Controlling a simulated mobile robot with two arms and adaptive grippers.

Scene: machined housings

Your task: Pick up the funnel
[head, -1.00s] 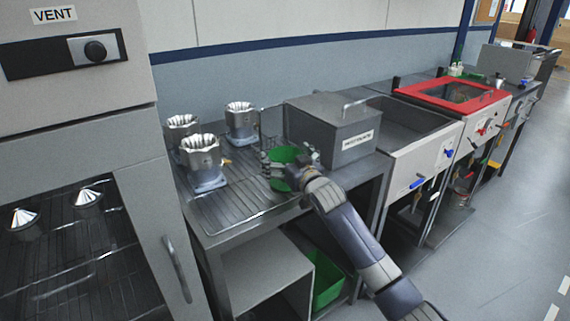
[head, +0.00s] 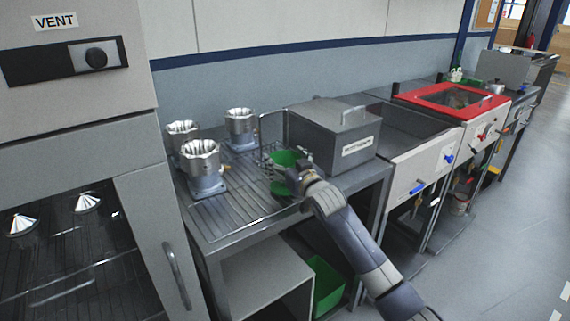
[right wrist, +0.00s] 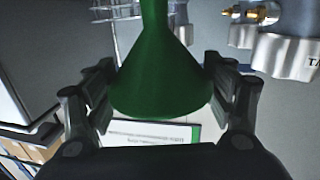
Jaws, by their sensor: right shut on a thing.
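The green funnel (head: 284,160) is at the right side of the slatted bench top in the head view, partly hidden by my gripper. My right gripper (head: 280,172) is at the funnel, its arm reaching in from the lower right. In the right wrist view the funnel (right wrist: 160,80) fills the middle, its wide cone between the two fingers and its narrow stem toward the top. The fingers of my right gripper (right wrist: 160,98) are shut on the cone from both sides. Whether the funnel touches anything below is hard to tell. My left gripper is not in view.
Several machined housings (head: 203,168) stand on the slatted bench (head: 235,215) left of the funnel. A grey lidded box (head: 325,138) stands close on its right. A wire rack (head: 268,135) is just behind. A glass-doored cabinet (head: 140,190) borders the left.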

